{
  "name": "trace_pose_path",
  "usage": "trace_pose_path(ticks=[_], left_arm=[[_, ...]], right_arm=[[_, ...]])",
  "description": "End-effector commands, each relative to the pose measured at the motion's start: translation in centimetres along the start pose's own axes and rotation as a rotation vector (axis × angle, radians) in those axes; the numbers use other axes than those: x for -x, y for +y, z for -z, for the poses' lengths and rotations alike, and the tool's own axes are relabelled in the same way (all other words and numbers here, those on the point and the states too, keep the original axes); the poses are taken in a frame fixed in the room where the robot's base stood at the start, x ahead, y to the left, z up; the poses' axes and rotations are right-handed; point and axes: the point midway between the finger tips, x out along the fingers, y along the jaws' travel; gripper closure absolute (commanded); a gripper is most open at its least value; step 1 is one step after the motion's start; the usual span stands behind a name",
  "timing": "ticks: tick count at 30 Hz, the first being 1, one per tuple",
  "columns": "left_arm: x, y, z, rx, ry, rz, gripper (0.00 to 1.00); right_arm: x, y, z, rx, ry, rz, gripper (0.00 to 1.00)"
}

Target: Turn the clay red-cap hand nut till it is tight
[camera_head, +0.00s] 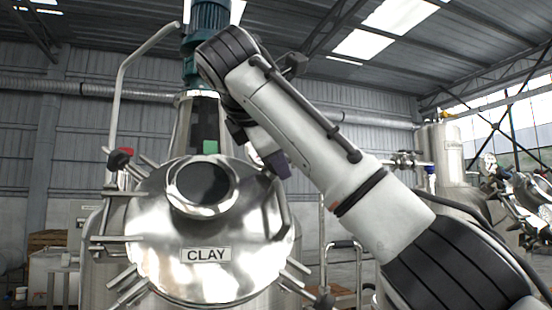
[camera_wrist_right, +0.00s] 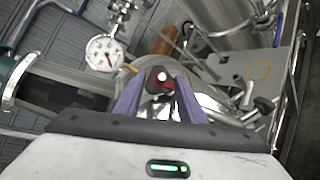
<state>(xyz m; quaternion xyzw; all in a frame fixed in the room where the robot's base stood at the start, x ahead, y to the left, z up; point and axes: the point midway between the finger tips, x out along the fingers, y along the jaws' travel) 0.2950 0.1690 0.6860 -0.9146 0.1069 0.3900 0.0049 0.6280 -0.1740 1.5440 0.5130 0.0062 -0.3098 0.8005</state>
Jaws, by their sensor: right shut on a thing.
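The steel tank lid (camera_head: 250,262) marked CLAY faces me in the head view, with a round port near its top. My right gripper (camera_head: 278,166) comes in from the right and is at the lid's upper right edge. In the right wrist view its purple fingers are shut on a hand nut with a dark red cap (camera_wrist_right: 167,84); the fingers hide the nut in the head view. Another red-topped knob (camera_head: 121,157) shows at the lid's upper left. I cannot see how tight the held nut is. My left gripper is in neither view.
Metal rods stick out around the lid's rim, and a bent handle pipe (camera_head: 118,95) rises at the left. A black knob (camera_head: 324,300) is at lower right. A pressure gauge (camera_wrist_right: 103,53) shows in the wrist view. Another tank (camera_head: 450,155) stands at the right.

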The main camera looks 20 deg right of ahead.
Motion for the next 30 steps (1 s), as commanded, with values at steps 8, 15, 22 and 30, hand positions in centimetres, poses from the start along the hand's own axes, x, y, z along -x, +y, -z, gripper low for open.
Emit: trace_pose_path(ticks=[8, 15, 22, 30], left_arm=[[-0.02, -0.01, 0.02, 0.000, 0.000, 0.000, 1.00], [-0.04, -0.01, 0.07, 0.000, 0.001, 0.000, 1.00], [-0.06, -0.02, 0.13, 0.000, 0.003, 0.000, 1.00], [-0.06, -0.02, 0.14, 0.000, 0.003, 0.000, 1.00]], right_arm=[[0.01, 0.05, -0.01, -0.082, 0.000, 0.055, 0.86], [-0.01, 0.07, -0.01, -0.106, 0.000, 0.069, 0.86], [-0.03, 0.07, -0.03, -0.107, 0.000, 0.070, 0.86], [-0.03, 0.08, -0.02, -0.107, 0.000, 0.069, 0.45]])
